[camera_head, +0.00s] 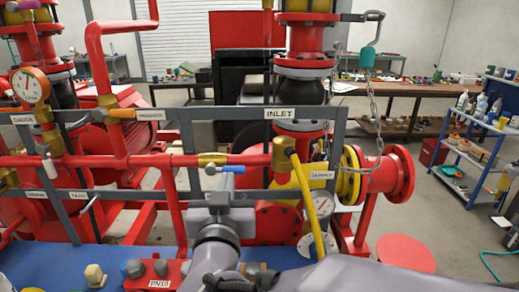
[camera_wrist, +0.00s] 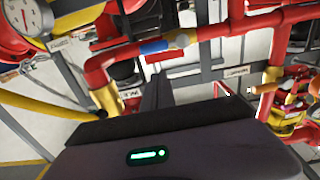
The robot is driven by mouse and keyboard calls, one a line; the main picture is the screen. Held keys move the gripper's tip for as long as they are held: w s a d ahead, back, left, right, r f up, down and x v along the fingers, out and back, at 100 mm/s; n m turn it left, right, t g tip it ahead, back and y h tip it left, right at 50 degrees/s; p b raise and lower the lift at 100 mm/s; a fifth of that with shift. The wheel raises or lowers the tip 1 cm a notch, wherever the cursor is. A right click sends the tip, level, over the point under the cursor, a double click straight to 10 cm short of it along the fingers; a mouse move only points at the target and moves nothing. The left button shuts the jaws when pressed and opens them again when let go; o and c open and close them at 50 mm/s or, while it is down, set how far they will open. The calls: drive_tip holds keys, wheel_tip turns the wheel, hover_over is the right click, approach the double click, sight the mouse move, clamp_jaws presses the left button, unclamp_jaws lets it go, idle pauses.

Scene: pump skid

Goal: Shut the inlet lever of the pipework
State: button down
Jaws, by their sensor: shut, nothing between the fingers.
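The inlet lever is a long yellow bar (camera_head: 308,205) on a brass valve (camera_head: 284,155) below the INLET plate (camera_head: 279,114). It slopes down and slightly right, across the line of the horizontal red pipe. In the wrist view the yellow lever (camera_wrist: 45,112) runs to the left edge from the brass valve (camera_wrist: 107,97); the INLET plate (camera_wrist: 133,93) is partly hidden. My gripper (camera_head: 226,182) is shut and empty, left of the yellow lever and apart from it. Its dark fingers (camera_wrist: 157,88) also show in the wrist view, pointing towards the pipework.
A smaller blue lever (camera_head: 225,169) lies along the pipe close beyond my fingertips. Grey frame bars (camera_head: 187,150) cross the pipework. A chain (camera_head: 375,110) hangs at the right. Orange-handled (camera_head: 121,113) and grey-handled valves stand left.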

drive_tip(key=shift+w+p, duration=1.55)
drive_tip(key=shift+w, duration=3.15)
drive_tip(key=shift+w+f, duration=0.15)
drive_tip(key=shift+f, duration=0.1)
drive_tip(key=shift+d+f+b, duration=0.25)
drive_tip(key=shift+f+b, duration=0.1)
drive_tip(key=shift+f, duration=0.25)
drive_tip(key=shift+d+f+b, duration=0.25)
drive_tip(key=shift+f+b, duration=0.05)
drive_tip(key=shift+f, duration=0.25)
drive_tip(key=shift+f+b, duration=0.3)
drive_tip(key=shift+f, duration=0.55)
drive_tip(key=f+b, duration=0.1)
drive_tip(key=b, duration=0.8)
approach(235, 173)
drive_tip(key=shift+w+a+f, duration=0.2)
drive_tip(key=shift+a+f, duration=0.2)
drive_tip(key=shift+f, duration=0.5)
drive_tip(key=shift+w+a+f, duration=0.15)
drive_tip(key=shift+a+f, duration=0.25)
drive_tip(key=shift+f, duration=0.45)
drive_tip(key=shift+w+a+f, duration=0.2)
drive_tip(key=shift+a+f, duration=0.2)
drive_tip(key=shift+f, duration=0.5)
